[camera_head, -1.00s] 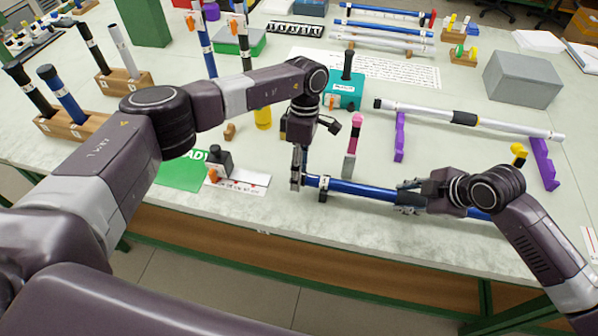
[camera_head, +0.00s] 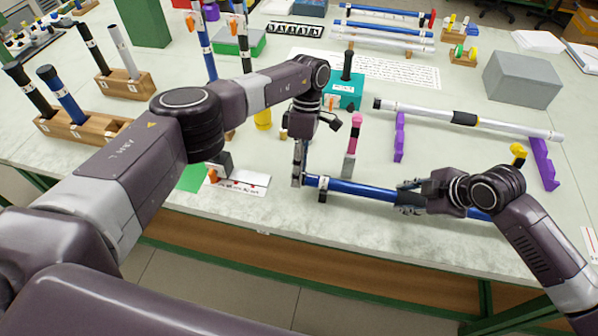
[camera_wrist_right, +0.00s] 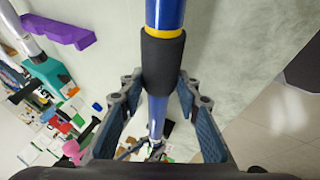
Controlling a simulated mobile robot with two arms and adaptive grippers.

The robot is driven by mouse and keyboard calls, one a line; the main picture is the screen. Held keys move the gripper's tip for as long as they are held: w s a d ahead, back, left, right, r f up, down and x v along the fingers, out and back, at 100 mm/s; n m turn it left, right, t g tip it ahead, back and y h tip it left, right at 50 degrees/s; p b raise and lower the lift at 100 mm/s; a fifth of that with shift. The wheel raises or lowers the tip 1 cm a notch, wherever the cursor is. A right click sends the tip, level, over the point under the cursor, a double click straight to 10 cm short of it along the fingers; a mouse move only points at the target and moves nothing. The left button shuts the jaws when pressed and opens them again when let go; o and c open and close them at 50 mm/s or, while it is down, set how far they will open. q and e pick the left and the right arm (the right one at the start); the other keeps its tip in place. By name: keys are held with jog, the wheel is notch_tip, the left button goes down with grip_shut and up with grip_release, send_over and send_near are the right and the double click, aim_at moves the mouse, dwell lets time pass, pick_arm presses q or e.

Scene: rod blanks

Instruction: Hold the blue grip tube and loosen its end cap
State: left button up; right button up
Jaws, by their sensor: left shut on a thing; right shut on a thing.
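The blue grip tube (camera_head: 360,188) lies level near the table's front edge, running left to right. My right gripper (camera_head: 408,196) is shut on the tube right of its middle. The right wrist view shows the tube's black grip sleeve (camera_wrist_right: 162,62), with a yellow band, running between the fingers of my right gripper (camera_wrist_right: 160,118). My left gripper (camera_head: 299,176) points down and is shut at the tube's left end. The end cap is hidden by its fingers. A black clip or band (camera_head: 322,189) sits around the tube just right of that gripper.
A white rod (camera_head: 420,110) rests on purple stands (camera_head: 400,137) behind. A teal box (camera_head: 343,92) and a grey box (camera_head: 522,78) are farther back. A white label card (camera_head: 245,182) lies left.

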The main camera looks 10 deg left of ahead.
dwell(0.5)
pick_arm(q)
jog(key=o, duration=1.2)
jog(key=shift+v, duration=3.75)
